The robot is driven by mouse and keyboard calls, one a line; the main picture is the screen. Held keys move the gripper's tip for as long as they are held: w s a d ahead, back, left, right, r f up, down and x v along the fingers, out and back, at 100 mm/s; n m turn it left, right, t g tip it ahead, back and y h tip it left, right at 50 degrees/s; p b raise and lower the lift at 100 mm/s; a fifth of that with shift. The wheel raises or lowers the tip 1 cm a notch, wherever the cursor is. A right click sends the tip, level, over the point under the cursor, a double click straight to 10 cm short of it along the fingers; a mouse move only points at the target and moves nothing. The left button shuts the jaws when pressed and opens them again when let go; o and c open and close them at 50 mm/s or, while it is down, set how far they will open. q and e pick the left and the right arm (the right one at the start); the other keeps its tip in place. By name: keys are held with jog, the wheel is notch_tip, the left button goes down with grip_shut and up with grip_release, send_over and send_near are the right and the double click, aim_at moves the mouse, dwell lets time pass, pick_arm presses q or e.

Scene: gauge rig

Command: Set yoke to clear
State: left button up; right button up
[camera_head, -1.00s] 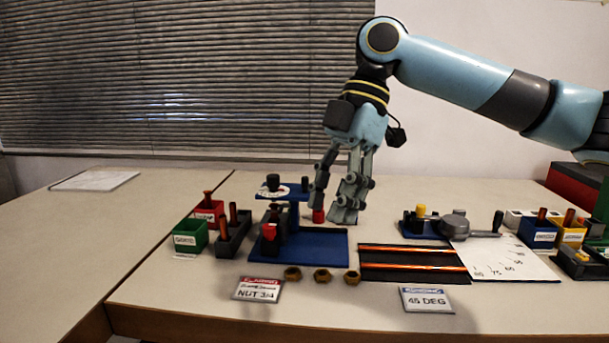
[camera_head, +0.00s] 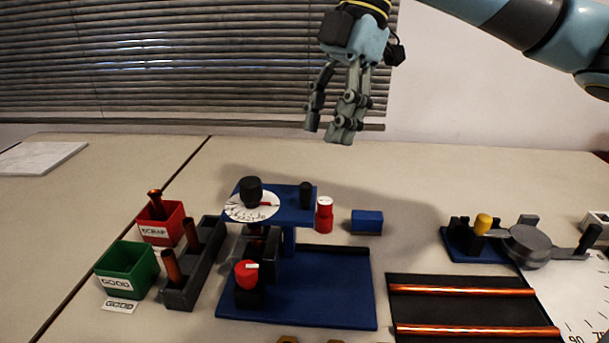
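The blue gauge stand (camera_head: 345,295) stands on the table at the centre, with an upper blue plate (camera_head: 290,206) on a post. On this plate are a white dial (camera_head: 250,209) with a black knob (camera_head: 251,189) and red pointer, and a black peg (camera_head: 306,194). A red knob (camera_head: 246,273) with a white mark sits low on the stand's front. A red cylinder (camera_head: 324,216) is right of the upper plate. I cannot tell which part is the yoke. My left gripper is not in view.
A green bin (camera_head: 127,270), a red bin (camera_head: 161,224) and a dark rack (camera_head: 192,268) with copper pins stand left. A small blue block (camera_head: 366,221) lies behind the stand. A dark tray (camera_head: 460,310) with copper rods and a grey lever fixture (camera_head: 530,247) are right.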

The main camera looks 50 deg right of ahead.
aim_at(308, 184)
jog(key=b+x, duration=0.2)
jog(key=x, duration=0.7)
jog(key=shift+s+a, duration=0.1)
jog(key=shift+a, duration=0.05)
jog(key=shift+a+f, duration=0.2)
jog(key=shift+f, duration=0.35)
grip_shut()
